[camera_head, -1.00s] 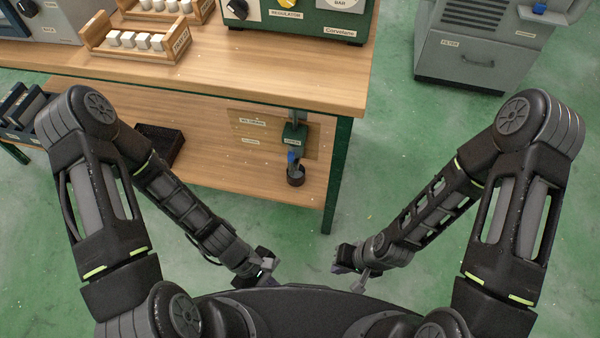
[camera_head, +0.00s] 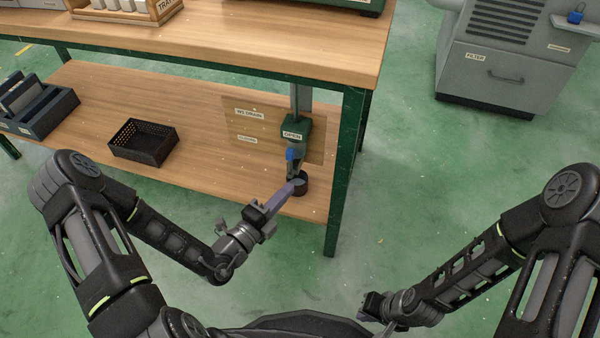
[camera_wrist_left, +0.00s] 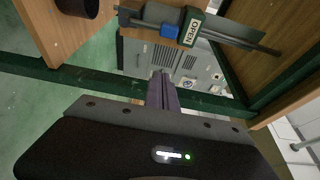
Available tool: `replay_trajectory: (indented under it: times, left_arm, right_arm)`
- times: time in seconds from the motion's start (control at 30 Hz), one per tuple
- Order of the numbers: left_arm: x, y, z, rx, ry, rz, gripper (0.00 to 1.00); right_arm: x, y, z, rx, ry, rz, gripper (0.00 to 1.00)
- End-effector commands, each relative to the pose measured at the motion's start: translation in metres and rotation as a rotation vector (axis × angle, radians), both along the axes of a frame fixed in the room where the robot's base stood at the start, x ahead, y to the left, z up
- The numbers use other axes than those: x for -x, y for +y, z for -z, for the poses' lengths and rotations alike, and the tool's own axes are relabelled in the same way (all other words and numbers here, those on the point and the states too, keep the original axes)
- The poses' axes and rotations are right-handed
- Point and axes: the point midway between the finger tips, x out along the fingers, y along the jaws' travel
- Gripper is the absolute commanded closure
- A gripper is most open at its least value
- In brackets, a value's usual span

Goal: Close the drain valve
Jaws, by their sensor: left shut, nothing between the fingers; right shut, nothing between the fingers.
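The drain valve (camera_head: 296,128) is a green block on a grey vertical pipe under the bench top, labelled OPEN. Its blue lever (camera_head: 292,154) sits just below the label. In the left wrist view the valve (camera_wrist_left: 192,27) and blue lever (camera_wrist_left: 169,31) lie sideways beyond the fingertips. A black cup (camera_head: 303,190) stands under the pipe, partly hidden by my left fingers. My left gripper (camera_head: 298,184) is shut and empty, pointing toward the valve from low in front; its fingers (camera_wrist_left: 161,78) look apart from the lever. My right gripper (camera_head: 364,306) is shut, low at right.
The wooden lower shelf (camera_head: 200,115) carries a black basket (camera_head: 143,142) and a dark rack (camera_head: 38,108). A green table leg (camera_head: 340,180) stands right of the valve. A grey filter cabinet (camera_head: 495,60) is at back right. The green floor between is free.

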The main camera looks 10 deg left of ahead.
Motion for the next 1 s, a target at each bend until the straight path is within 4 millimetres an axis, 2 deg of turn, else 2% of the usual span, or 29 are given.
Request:
replay_trajectory:
  times: [0.37,0.57,0.77,1.0]
  left_arm:
    - [-0.002,0.001,0.0,0.002,0.0,-0.006,1.0]
    - [-0.013,-0.004,0.001,0.001,-0.002,-0.004,1.0]
    - [-0.042,-0.017,0.002,0.001,-0.003,-0.003,1.0]
    - [-0.087,-0.036,0.003,-0.001,-0.004,-0.003,1.0]
  right_arm:
    - [0.0,0.0,0.0,0.0,-0.001,0.0,1.0]
    - [-0.001,0.0,0.006,0.001,-0.003,0.001,1.0]
    - [-0.003,0.0,0.018,0.001,-0.007,0.004,1.0]
    - [-0.006,0.001,0.038,0.003,-0.015,0.008,1.0]
